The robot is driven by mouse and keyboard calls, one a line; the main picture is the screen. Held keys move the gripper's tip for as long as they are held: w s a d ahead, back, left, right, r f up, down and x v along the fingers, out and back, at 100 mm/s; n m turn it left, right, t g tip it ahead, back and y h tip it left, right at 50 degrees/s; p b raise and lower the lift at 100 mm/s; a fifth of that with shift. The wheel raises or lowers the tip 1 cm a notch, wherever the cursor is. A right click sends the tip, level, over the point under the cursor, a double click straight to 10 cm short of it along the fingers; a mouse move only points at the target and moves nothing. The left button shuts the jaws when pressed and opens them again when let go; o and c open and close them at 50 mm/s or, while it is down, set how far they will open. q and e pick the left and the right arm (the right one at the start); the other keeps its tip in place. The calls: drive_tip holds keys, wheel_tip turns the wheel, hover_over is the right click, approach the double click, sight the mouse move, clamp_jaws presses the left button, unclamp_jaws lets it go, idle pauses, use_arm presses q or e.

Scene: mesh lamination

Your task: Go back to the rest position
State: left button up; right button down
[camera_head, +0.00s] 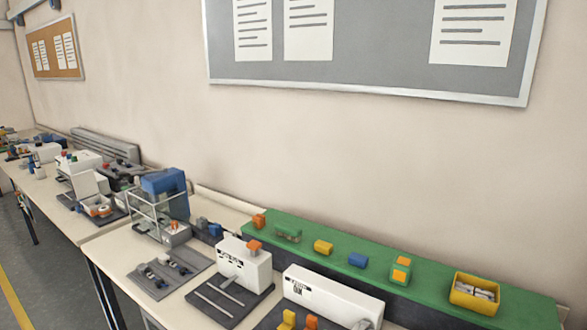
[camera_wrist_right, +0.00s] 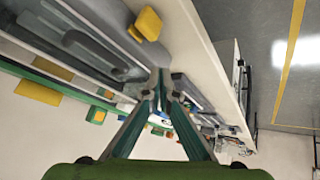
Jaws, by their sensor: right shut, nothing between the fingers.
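My right gripper (camera_wrist_right: 160,80) shows in the right wrist view, its two fingers meeting at the tips. It is shut with nothing held between them. Behind the fingertips in that view lie the workbench and its machines, seen tilted; I cannot tell the exact distance. In the head view neither gripper shows. My left gripper is in neither view.
In the head view, a bench carries white machines (camera_head: 243,265) on dark bases. Behind them a green shelf (camera_head: 330,260) holds a yellow bin (camera_head: 474,293) and several coloured blocks. More benches run to the far left. The floor (camera_head: 30,265) there is clear.

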drive_tip(key=s+f+m+g, duration=0.2)
drive_tip(key=s+f+g, duration=0.25)
drive_tip(key=s, duration=0.65)
wheel_tip(320, 180, down, 29)
drive_tip(key=s+g, duration=0.1)
drive_tip(key=s, duration=0.2)
drive_tip(key=s+d+f, duration=0.1)
drive_tip(key=s+f, duration=0.6)
drive_tip(key=s, duration=0.1)
drive_tip(key=s+d+f+g+b, duration=0.1)
drive_tip(key=s+d+f, duration=0.1)
drive_tip(key=s+f, duration=0.6)
drive_tip(key=shift+d+f+n, duration=0.15)
drive_tip(key=shift+d+n, duration=0.15)
